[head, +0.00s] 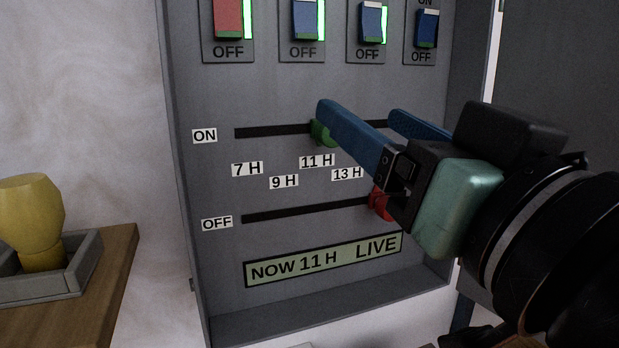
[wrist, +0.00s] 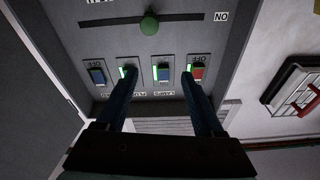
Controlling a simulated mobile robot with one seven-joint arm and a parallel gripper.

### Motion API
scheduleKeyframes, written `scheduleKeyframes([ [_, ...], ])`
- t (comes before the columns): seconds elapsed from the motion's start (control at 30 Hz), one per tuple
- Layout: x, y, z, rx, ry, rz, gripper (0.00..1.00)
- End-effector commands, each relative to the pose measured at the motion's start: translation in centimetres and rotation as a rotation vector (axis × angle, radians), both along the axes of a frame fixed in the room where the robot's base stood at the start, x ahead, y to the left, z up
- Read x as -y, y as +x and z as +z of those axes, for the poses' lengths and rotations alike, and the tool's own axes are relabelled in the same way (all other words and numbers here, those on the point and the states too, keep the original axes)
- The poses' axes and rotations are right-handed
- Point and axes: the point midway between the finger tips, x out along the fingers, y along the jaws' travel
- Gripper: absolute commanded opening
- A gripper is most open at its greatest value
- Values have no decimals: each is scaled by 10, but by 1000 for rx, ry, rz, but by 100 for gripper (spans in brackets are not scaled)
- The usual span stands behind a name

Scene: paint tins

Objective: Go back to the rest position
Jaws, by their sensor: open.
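My gripper (head: 360,112) is open and empty in front of a grey control panel (head: 205,170). Its two blue fingers are spread apart. In the head view the left finger partly covers a green knob (head: 323,133) on the upper slot, marked ON, above the 11 H label. In the wrist view the picture is turned over; the green knob (wrist: 149,25) shows clear of both fingers. A red knob (head: 380,204) on the lower slot, marked OFF, is partly hidden behind my gripper.
A red switch (head: 228,20) and several blue switches, one of them here (head: 307,20), line the panel's top. A display (head: 322,260) reads NOW 11 H LIVE. A wooden shelf (head: 120,262) with a grey tray and yellow object stands at left. A dark grey surface (head: 560,60) lies right.

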Motion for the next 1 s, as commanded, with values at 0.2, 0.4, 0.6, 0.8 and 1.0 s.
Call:
scheduleKeyframes([
  [0.2,-34,-3,36,310,27,-76,69],
  [0.4,-51,-21,49,515,20,-215,69],
  [0.6,-61,-38,50,620,-17,-330,69],
  [0.8,-63,-45,50,650,-36,-371,69],
  [1.0,-63,-45,50,650,-36,-371,69],
])
